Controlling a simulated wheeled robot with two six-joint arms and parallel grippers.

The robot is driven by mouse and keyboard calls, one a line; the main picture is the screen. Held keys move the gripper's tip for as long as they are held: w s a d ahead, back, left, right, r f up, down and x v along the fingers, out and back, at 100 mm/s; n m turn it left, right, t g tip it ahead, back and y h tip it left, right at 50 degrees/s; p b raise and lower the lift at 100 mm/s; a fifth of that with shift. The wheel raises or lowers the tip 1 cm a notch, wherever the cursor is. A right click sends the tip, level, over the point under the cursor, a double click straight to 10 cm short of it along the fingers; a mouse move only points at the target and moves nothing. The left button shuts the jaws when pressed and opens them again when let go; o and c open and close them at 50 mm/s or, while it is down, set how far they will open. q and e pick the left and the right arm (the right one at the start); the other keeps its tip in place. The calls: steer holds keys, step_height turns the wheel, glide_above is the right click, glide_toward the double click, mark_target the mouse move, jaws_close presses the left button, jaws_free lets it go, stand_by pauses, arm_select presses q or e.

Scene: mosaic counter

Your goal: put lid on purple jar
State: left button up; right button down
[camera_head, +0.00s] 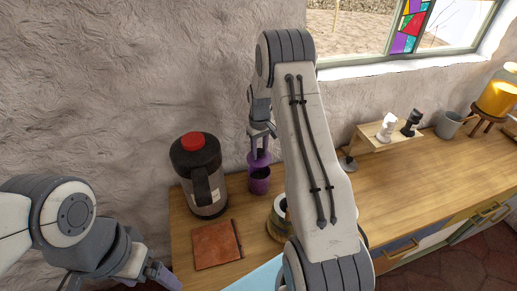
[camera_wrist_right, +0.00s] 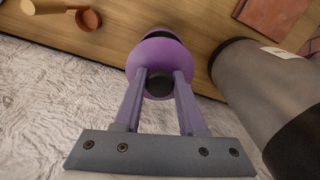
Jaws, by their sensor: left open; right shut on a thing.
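The purple jar (camera_head: 260,186) stands on the wooden counter against the wall, with its dark opening partly showing. My right gripper (camera_wrist_right: 158,82) is shut on the dark knob of the purple lid (camera_wrist_right: 157,55). In the head view the lid (camera_head: 259,158) sits just above and behind the jar's opening; I cannot tell whether they touch. The lid hides most of the jar in the wrist view. My left gripper (camera_head: 158,273) is open and empty at the lower left, away from the jar.
A dark jug with a red top (camera_head: 199,175) stands close left of the jar. A reddish-brown book (camera_head: 217,245) lies in front. A round container (camera_head: 280,212) is partly hidden by my right arm. A small wooden stand (camera_head: 378,140) with shakers is to the right; the counter front there is clear.

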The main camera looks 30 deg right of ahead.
mark_target(259, 158)
steer(key=shift+f+b, duration=1.75)
steer(key=shift+f, duration=1.1)
steer(key=shift+s+a, duration=0.1)
steer(key=shift+s, duration=0.05)
steer(key=shift+f+b, duration=0.35)
steer(key=shift+f, duration=0.1)
jaws_free()
steer(key=shift+r, duration=0.1)
steer(key=shift+r+p, duration=2.4)
steer(key=shift+r, duration=1.05)
